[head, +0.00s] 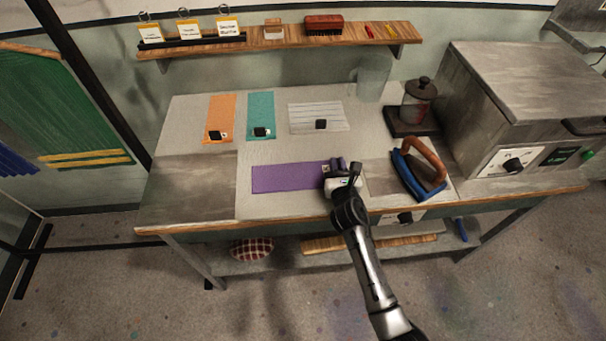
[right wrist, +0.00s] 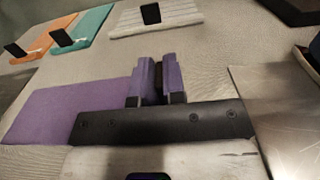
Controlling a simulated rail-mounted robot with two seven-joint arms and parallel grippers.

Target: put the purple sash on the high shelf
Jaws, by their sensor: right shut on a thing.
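The purple sash (head: 288,177) lies flat along the front of the worktable; it also shows in the right wrist view (right wrist: 70,115). My right gripper (head: 342,167) is at the sash's right end, low over the table. In the right wrist view its two fingers (right wrist: 158,75) are close together, shut on the sash's dark end piece, which they mostly hide. The high shelf (head: 352,36) is a wooden board on the wall behind the table. My left gripper is not in view.
Orange (head: 221,113) and teal (head: 261,110) sashes and a striped cloth (head: 318,114) lie behind. A blue tool with a brown handle (head: 426,160) stands right of my gripper. The shelf holds cards (head: 189,29), a small box (head: 273,28) and a red brush (head: 323,24), with gaps between.

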